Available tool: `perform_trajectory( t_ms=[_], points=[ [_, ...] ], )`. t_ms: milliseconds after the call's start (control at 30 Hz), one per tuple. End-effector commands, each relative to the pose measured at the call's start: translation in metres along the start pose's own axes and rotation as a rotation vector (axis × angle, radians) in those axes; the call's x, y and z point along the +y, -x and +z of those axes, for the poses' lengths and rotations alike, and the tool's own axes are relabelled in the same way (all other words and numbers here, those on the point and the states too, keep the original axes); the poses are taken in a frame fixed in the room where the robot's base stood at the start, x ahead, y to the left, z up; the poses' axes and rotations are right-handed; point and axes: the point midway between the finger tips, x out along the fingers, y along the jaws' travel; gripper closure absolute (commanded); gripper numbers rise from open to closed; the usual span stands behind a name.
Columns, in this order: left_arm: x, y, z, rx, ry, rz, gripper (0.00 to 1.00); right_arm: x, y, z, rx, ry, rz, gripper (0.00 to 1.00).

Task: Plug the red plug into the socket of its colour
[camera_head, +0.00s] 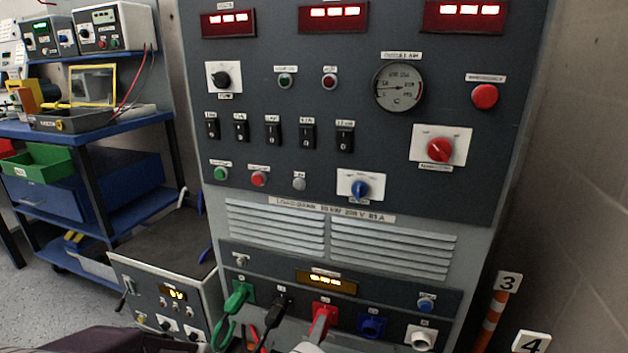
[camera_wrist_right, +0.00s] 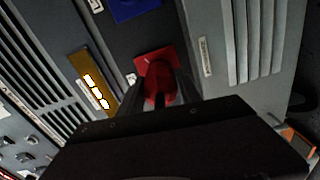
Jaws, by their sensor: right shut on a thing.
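The red plug (camera_head: 318,323) is at the red socket (camera_head: 327,309) on the lower panel of the grey cabinet. In the right wrist view the red plug (camera_wrist_right: 160,84) sits between the fingers of my right gripper (camera_wrist_right: 162,98), which is shut on it. The plug's front end meets the red socket plate (camera_wrist_right: 155,58); how deep it sits is hidden. In the head view my right gripper shows only partly at the bottom edge. A dark part, seemingly of my left arm, shows at the bottom left; its jaws cannot be made out.
A green plug (camera_head: 236,298) and a black plug (camera_head: 277,308) are at sockets to the left. A blue socket (camera_head: 372,326) and a white socket (camera_head: 421,338) are to the right, with nothing plugged in. A small instrument box (camera_head: 160,290) stands left.

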Motion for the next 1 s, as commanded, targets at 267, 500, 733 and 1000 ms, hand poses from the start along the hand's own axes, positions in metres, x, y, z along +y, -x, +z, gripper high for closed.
perform_trajectory(
  t_ms=[267, 500, 733, 1000],
  points=[
    [0.000, -0.016, 0.002, 0.000, 0.000, 0.000, 0.35, -0.003, 0.000, 0.001, 0.000, -0.239, 0.001, 1.00],
    [-0.001, -0.024, 0.003, 0.000, 0.000, 0.000, 0.35, 0.000, 0.000, 0.000, -0.001, -0.423, 0.000, 1.00],
    [-0.001, -0.030, 0.003, 0.000, 0.000, 0.000, 0.35, -0.001, 0.000, 0.000, -0.001, -0.490, 0.000, 1.00],
    [-0.001, -0.029, 0.003, 0.000, 0.000, 0.000, 0.35, 0.000, 0.000, 0.000, -0.001, -0.487, 0.000, 0.34]
  ],
)
